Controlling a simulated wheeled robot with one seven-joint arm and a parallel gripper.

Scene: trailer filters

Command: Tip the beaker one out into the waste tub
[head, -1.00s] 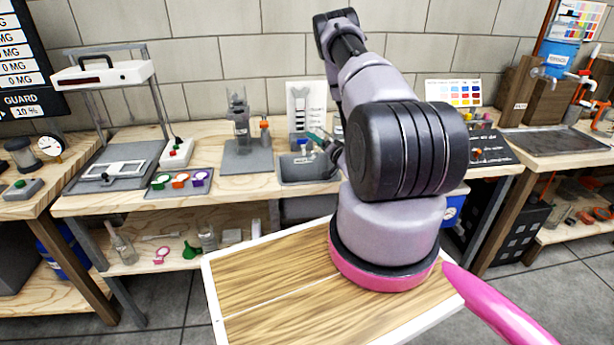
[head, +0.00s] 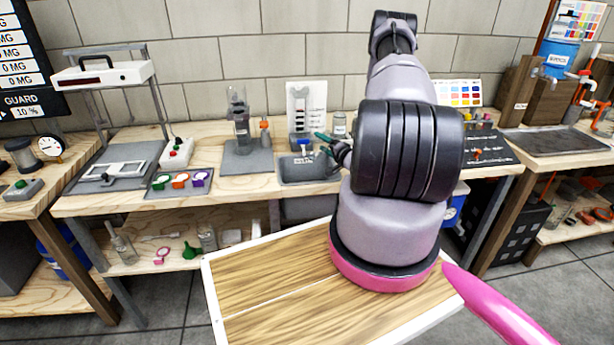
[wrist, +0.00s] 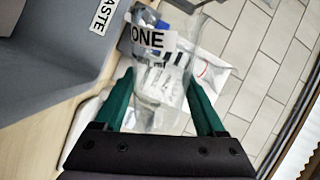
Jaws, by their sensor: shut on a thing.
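In the wrist view, my gripper (wrist: 161,84) has its teal fingers shut on a clear glass beaker (wrist: 158,95) with a white label reading ONE. The beaker looks tilted against the waste tub (wrist: 50,55), a grey box with a WASTE label at the left of that view. The beaker is beside the tub's wall in the picture; its contents cannot be made out. In the head view, the grey tub (head: 303,172) stands on the bench, and my gripper (head: 322,137) is small above its right side. The beaker is hard to make out there.
A stand with a glass cylinder (head: 240,125) is left of the tub. A white-labelled bottle (head: 340,124) and an upright chart panel (head: 306,112) are behind it. My arm hides the bench right of the tub.

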